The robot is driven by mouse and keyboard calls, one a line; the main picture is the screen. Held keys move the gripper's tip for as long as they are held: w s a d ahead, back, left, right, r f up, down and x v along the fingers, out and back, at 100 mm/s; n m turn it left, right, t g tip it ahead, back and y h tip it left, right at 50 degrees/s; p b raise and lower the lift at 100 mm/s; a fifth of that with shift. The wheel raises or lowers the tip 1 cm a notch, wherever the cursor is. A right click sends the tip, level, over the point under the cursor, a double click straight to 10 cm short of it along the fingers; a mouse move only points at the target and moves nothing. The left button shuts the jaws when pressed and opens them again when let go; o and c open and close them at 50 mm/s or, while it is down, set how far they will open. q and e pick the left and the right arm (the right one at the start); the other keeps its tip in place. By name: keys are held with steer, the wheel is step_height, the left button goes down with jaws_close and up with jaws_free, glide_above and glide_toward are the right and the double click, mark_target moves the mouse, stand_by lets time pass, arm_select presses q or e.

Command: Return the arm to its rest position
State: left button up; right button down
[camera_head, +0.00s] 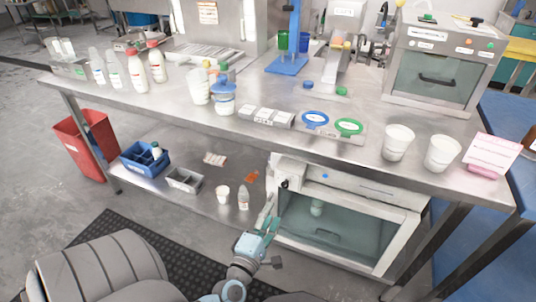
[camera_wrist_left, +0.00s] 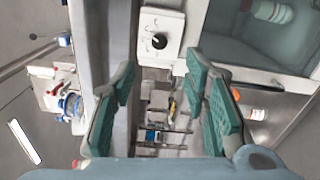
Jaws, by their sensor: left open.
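My left gripper (camera_head: 268,222) is low in front of the table, beside the left edge of the white glass-fronted cabinet (camera_head: 345,185) on the lower shelf. Its teal fingers (camera_wrist_left: 160,72) are spread apart in the left wrist view, with nothing between them. The cabinet's white panel with a black knob (camera_wrist_left: 158,40) shows beyond the fingertips. My left arm comes up from the bottom of the head view. My right gripper is in neither view.
The steel table (camera_head: 215,128) carries bottles, cups, a blue stand (camera_head: 287,66) and a glass-fronted oven (camera_head: 440,70). Its lower shelf holds a blue crate (camera_head: 144,160), a small cup (camera_head: 222,194) and a small bottle (camera_head: 243,198) near my gripper. A red bin (camera_head: 85,146) stands left.

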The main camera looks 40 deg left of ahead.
arm_select(q)
steer(key=shift+s+d, duration=0.15)
steer(key=shift+s, duration=0.35)
steer(key=s+d+f+m+g+h, duration=0.25)
steer(key=s+f+m, duration=0.25)
steer(key=f+m, duration=0.5)
steer(key=s+d+f+m+g+h, duration=0.2)
steer(key=s+f+m+g+h, duration=0.3)
steer(key=f, duration=0.8)
steer(key=s+f+m+g+y, duration=0.2)
steer(key=s+f+m+g, duration=0.3)
steer(key=s+f, duration=0.5)
steer(key=s+f+m+g, duration=0.3)
steer(key=s+f+m, duration=0.1)
steer(key=s, duration=0.7)
step_height(320, 180, up, 16)
steer(key=s+d+p, duration=0.1)
steer(key=p, duration=1.5)
steer(key=shift+s+d+f+p, duration=0.2)
steer(key=shift+d+f+p, duration=0.05)
steer(key=shift+d+p, duration=0.1)
